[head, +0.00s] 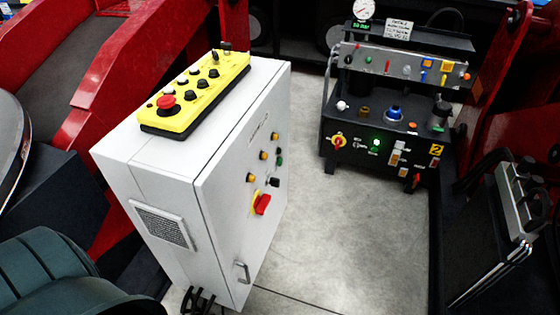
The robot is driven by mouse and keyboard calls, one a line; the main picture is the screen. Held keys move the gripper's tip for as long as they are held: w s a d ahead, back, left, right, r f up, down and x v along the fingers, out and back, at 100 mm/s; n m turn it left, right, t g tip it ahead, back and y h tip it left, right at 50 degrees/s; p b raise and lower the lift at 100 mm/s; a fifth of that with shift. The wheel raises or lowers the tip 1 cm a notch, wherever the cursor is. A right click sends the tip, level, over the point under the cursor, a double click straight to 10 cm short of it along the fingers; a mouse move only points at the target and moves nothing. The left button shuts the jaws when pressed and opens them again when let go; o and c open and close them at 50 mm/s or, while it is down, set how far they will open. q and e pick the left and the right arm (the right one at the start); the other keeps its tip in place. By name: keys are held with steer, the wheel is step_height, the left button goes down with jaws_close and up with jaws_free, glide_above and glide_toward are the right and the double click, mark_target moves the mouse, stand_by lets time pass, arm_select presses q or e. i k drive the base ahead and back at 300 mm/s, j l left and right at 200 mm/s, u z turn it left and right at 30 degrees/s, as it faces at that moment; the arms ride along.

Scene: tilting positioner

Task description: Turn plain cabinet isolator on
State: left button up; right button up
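The plain white cabinet (160,170) stands left of the middle in the head view, with its door face turned to the right. Its isolator (262,204) is a red handle on a yellow plate, low on the door below the small buttons. The handle looks slanted; I cannot tell its exact position from this angle. Nothing touches it. Neither of my grippers shows in this view.
A yellow pendant (196,92) with a red mushroom button lies on the cabinet top. A black control bench (375,165) has another red-and-yellow switch (338,141). Grey floor (330,240) lies clear between cabinet and bench. Red machine frames flank both sides.

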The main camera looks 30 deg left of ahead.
mark_target(261, 204)
steer(key=u, duration=1)
